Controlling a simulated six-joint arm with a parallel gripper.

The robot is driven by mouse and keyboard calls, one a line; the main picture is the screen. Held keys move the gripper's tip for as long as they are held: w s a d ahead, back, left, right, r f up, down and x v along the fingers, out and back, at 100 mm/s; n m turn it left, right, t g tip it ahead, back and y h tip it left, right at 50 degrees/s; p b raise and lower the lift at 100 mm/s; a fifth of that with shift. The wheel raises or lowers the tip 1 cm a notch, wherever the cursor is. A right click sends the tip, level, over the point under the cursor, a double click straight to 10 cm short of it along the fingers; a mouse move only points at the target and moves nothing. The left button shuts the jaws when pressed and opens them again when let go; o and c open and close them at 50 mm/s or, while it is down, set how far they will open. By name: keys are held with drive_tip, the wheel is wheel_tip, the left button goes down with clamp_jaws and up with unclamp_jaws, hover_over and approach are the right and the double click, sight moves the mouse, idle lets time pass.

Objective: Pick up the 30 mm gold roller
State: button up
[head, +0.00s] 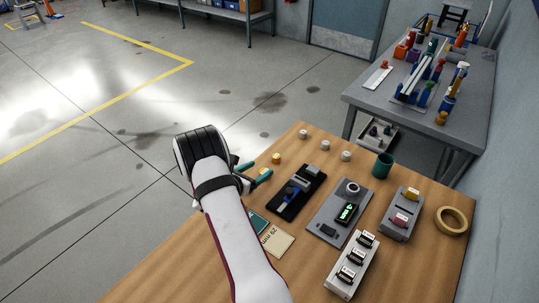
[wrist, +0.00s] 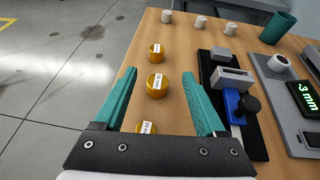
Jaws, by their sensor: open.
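Three gold rollers stand in a row on the wooden table in the wrist view: a far one (wrist: 156,51), a middle one (wrist: 157,86) and a near one (wrist: 147,128). Each has a white label too small to read, so I cannot tell which is 30 mm. The far roller also shows in the head view (head: 276,158). My gripper (wrist: 158,79) has teal fingers spread wide and is empty. In the wrist view the middle roller appears between the fingers, and the near one is partly hidden by the gripper body. In the head view my gripper (head: 256,171) is over the table's left edge.
Right of the rollers are a black fixture with a blue slider (head: 297,192) and a grey gauge with green display (head: 340,212). White rollers (head: 320,145) and a green cup (head: 383,165) stand behind. A card reading "29 mm" (head: 277,239) lies beside my arm.

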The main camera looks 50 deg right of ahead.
sight(274, 160)
drive_tip(key=x, duration=1)
drive_tip(key=shift+w+f, duration=0.3)
drive_tip(key=shift+f, duration=0.15)
clamp_jaws()
